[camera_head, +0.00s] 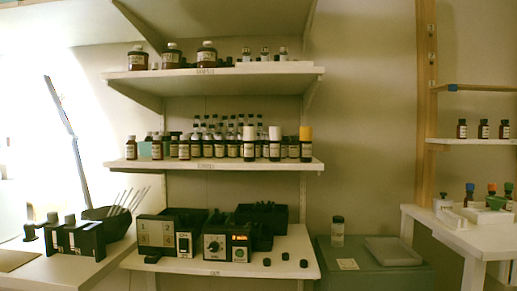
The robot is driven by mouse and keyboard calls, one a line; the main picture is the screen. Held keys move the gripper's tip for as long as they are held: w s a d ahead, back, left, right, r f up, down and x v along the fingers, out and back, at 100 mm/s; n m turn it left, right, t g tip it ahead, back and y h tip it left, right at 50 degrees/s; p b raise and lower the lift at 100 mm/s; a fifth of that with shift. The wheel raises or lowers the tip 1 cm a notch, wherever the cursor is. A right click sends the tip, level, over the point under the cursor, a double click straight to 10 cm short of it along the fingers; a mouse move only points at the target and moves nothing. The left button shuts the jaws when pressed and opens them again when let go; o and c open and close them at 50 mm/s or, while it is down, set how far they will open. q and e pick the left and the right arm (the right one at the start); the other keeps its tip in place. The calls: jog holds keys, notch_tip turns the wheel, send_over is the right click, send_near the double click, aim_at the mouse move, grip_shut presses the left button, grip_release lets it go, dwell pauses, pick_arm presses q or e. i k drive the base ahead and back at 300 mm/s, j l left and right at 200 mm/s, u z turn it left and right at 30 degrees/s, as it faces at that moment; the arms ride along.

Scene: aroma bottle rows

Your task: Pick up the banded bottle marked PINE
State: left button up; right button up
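A row of small brown bottles with pale labels (196,147) stands on the middle shelf (220,164). The lettering is too small to read, so I cannot tell which one is marked PINE. Toward the right end of this row stand two bottles with tall white tops (249,141), (275,142) and one with a yellow-orange top (306,143). I cannot tell whether these tops are bands or caps. More small bottles show behind the row, partly hidden. Neither of my grippers is in view.
The upper shelf (225,70) holds larger brown jars and small bottles. Below, a white table (215,265) carries black devices, one with a lit orange display (239,237). A grey cabinet (370,255) stands right. More bottles stand on the far-right shelf (470,141).

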aim_at(250, 131)
jog(key=i+l+u, duration=0.4)
jog(key=i+l, duration=0.3)
